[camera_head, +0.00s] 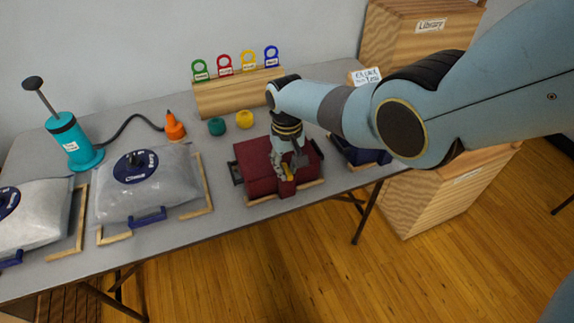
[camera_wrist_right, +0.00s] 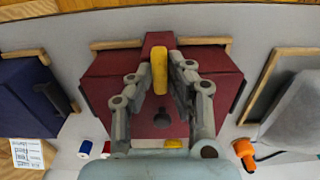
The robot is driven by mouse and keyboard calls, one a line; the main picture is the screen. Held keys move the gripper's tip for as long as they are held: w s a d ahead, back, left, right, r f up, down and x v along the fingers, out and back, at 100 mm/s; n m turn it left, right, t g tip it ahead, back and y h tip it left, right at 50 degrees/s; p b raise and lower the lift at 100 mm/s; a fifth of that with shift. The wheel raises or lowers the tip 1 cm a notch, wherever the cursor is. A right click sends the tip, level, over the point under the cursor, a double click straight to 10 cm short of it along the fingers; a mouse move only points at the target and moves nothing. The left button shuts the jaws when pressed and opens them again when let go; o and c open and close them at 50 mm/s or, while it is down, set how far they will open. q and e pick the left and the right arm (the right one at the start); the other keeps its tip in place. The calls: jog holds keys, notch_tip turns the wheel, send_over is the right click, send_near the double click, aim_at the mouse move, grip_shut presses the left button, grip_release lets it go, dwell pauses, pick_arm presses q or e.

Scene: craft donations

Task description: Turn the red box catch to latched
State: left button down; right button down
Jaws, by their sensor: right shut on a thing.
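The red box (camera_head: 254,165) sits on the grey table, shut, with black handles on its sides. Its yellow catch (camera_wrist_right: 159,70) is a short bar on a raised red strip at the box's front edge, lying along the strip in the right wrist view. It also shows in the head view (camera_head: 291,176), partly covered by the fingers. My right gripper (camera_wrist_right: 160,82) is over the front of the box, pointing down, its two fingers shut on the catch from both sides. A dark keyhole-shaped mark (camera_wrist_right: 162,120) shows on the lid between the fingers. My left gripper is not in view.
Wooden corner strips (camera_head: 207,185) frame the places on the table. Clear storage bags (camera_head: 146,190) lie left and a navy box (camera_head: 352,150) right. Behind stand a wooden rack (camera_head: 237,95) with coloured tags, thread spools (camera_head: 244,119), an orange nozzle (camera_head: 175,128) and a teal pump (camera_head: 72,143).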

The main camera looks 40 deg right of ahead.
aim_at(287, 169)
dwell(0.3)
jog(key=c, duration=1.3)
grip_release()
notch_tip(287, 169, up, 12)
